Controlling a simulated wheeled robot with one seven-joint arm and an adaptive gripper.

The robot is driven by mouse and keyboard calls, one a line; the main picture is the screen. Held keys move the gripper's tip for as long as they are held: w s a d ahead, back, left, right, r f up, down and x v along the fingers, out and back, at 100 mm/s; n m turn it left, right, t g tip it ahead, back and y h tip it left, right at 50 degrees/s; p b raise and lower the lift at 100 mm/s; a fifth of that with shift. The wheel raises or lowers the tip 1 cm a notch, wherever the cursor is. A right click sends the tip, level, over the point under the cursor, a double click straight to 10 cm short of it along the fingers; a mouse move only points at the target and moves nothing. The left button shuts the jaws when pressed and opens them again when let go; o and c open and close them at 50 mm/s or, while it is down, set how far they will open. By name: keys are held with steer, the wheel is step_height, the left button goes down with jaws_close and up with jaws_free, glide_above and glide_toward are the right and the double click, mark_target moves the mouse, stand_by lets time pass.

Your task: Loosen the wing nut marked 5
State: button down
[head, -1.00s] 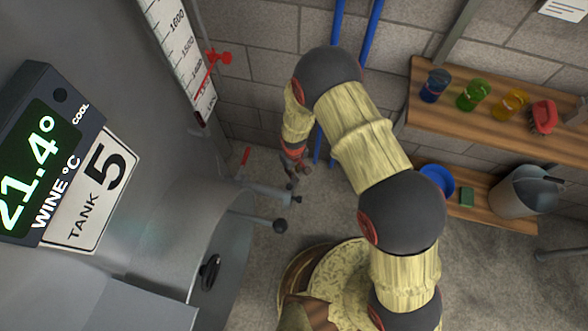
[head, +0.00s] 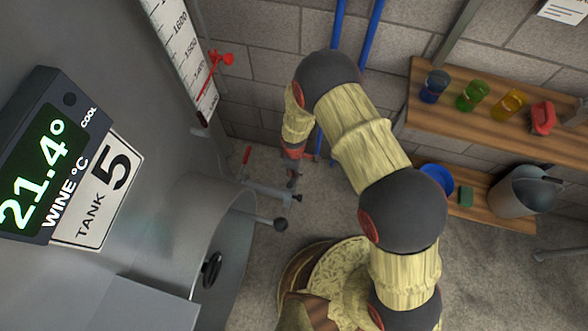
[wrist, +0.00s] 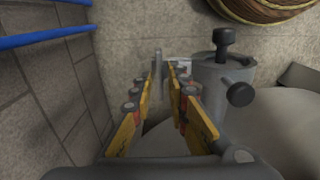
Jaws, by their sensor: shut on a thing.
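My gripper (head: 293,177) is low beside the grey steel tank, close to the fittings on its right side. In the wrist view my gripper (wrist: 166,72) has its yellow and red fingers close together on a thin, pale grey upright part (wrist: 158,60). I cannot tell for sure that this part is the wing nut, and no 5 can be read on it. The fingers hide much of it. The tank carries a white plate (head: 98,190) reading TANK 5.
A grey fitting with black knobs (wrist: 239,94) stands just right of my fingers. A rod with a dark ball (head: 280,224) and a red lever (head: 247,155) are near. Blue pipes (wrist: 45,37) run along the block wall. A wooden shelf (head: 480,122) with coloured cups is at right.

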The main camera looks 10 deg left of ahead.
stand_by(0.5)
steer(key=c, duration=1.7)
jaws_free()
steer(key=shift+c, duration=0.2)
steer(key=shift+r, duration=0.1)
step_height(320, 180, up, 12)
